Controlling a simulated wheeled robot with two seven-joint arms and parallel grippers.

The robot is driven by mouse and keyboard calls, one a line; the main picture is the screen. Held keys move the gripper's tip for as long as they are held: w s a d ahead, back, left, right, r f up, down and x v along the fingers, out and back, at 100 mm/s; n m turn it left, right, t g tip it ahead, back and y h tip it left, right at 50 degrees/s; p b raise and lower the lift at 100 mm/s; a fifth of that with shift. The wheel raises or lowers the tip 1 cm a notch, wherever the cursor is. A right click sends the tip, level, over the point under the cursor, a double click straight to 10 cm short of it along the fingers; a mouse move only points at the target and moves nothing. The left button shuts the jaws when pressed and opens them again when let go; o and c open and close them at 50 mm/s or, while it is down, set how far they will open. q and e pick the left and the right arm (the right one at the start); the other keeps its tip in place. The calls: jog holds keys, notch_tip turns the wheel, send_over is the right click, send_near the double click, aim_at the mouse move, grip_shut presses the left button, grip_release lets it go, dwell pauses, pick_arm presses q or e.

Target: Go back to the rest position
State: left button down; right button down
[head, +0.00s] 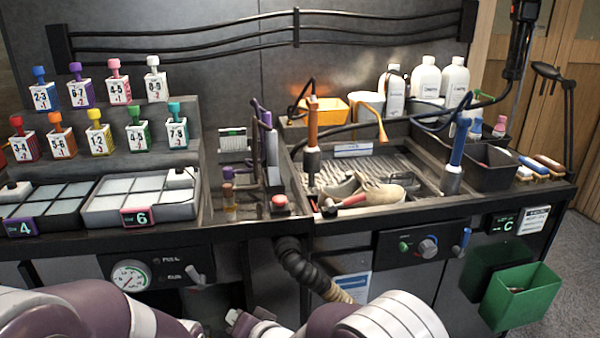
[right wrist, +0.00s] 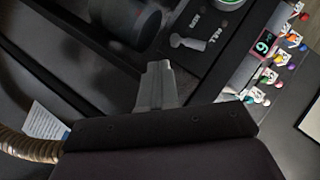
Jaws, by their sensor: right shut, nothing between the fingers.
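My right gripper (head: 238,318) is low in front of the workbench, below its front edge and near the bottom of the head view. In the right wrist view its fingers (right wrist: 156,85) are together with nothing between them. Both purple and white arms are folded close at the bottom of the head view, the left arm (head: 90,305) at the left and the right arm (head: 375,318) right of centre. My left gripper does not show.
The workbench edge (head: 350,225) is just beyond my arms. A ribbed hose (head: 297,262) hangs near my right gripper. A sneaker (head: 375,192) and a brush (head: 345,203) lie in the sink area. A green bin (head: 518,295) hangs at the right.

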jog(key=s+d+f+n+g+h, duration=0.2)
jog(key=s+d+f+h, duration=0.1)
jog(key=d, duration=0.4)
jog(key=s+d+f+n+g+h, duration=0.2)
jog(key=s+d+f+h, duration=0.1)
jog(key=d, duration=0.3)
jog(key=s+d+r+n+g+h, duration=0.1)
jog(key=s+d+g+h, duration=0.1)
jog(key=s+d, duration=0.4)
jog(key=s+d+r+g+h, duration=0.1)
jog(key=s+d+g, duration=0.15)
jog(key=d, duration=0.65)
jog(key=s+d+r+m, duration=0.2)
jog(key=s+d+r, duration=0.2)
jog(key=d, duration=0.2)
notch_tip(320, 180, up, 18)
jog(key=d+m+p, duration=0.1)
jog(key=p, duration=1.6)
jog(key=shift+w+d+f, duration=0.15)
jog(key=shift+w+f, duration=0.1)
jog(key=shift+w, duration=0.05)
jog(key=shift+t, duration=0.25)
